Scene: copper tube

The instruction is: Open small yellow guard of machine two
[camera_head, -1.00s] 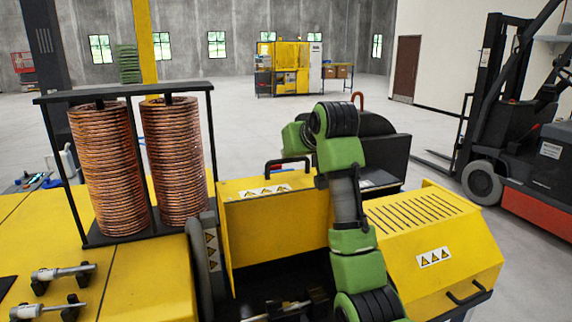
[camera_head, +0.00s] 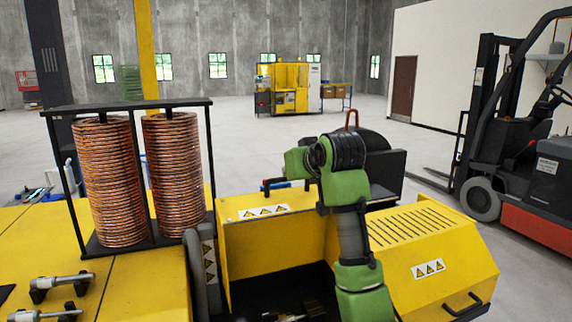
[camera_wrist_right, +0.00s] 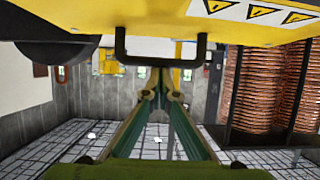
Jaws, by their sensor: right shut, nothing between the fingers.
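The yellow guard (camera_head: 275,238) of the machine in front of me is a panel with warning triangles and a black handle (camera_head: 290,183) on its top edge. In the right wrist view, the guard (camera_wrist_right: 120,20) spans the top and the handle (camera_wrist_right: 160,60) hangs below it in the picture. My right gripper (camera_wrist_right: 160,82) is shut and empty, its fingertips close to the handle; contact cannot be told. In the head view, my right arm reaches over the machine and its fingers are not clearly visible. My left gripper is not in view.
Two copper coils (camera_head: 172,175) stand in a black frame at left. A slotted yellow cover (camera_head: 430,250) is to the right. A forklift (camera_head: 530,150) stands further right. Another yellow machine (camera_head: 288,85) stands far back on open floor.

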